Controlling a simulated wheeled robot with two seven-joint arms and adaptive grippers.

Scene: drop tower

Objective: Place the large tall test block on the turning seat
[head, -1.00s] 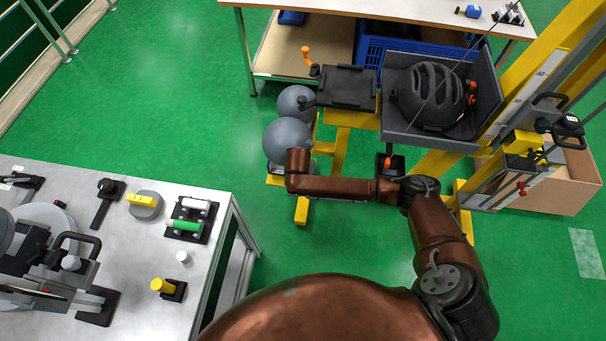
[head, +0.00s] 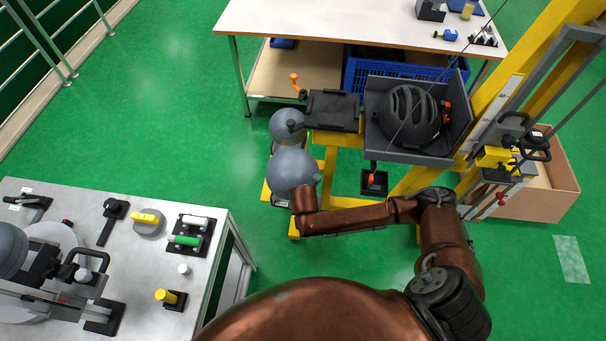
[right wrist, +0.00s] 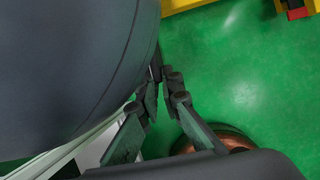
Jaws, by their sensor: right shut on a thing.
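A large smooth grey rounded block (head: 291,168), which looks like the large test block, is at the yellow stand in the head view. It fills the left of the right wrist view (right wrist: 65,65). My right gripper (right wrist: 158,85) is shut on its edge; the head view hides the fingers behind my wrist. I cannot tell whether its underside touches the stand. A smaller grey block (head: 287,125) is just behind it. A round pale plate (head: 55,238) on the left bench may be the turning seat; a black-handled rig partly covers it. My left gripper is not in view.
The left bench (head: 130,270) carries a yellow-topped disc (head: 148,221), green and white cylinders and a yellow peg. A black plate (head: 332,110) and a tray (head: 372,130) with a black helmet (head: 408,116) stand behind my right arm. Green floor (head: 190,120) is open between.

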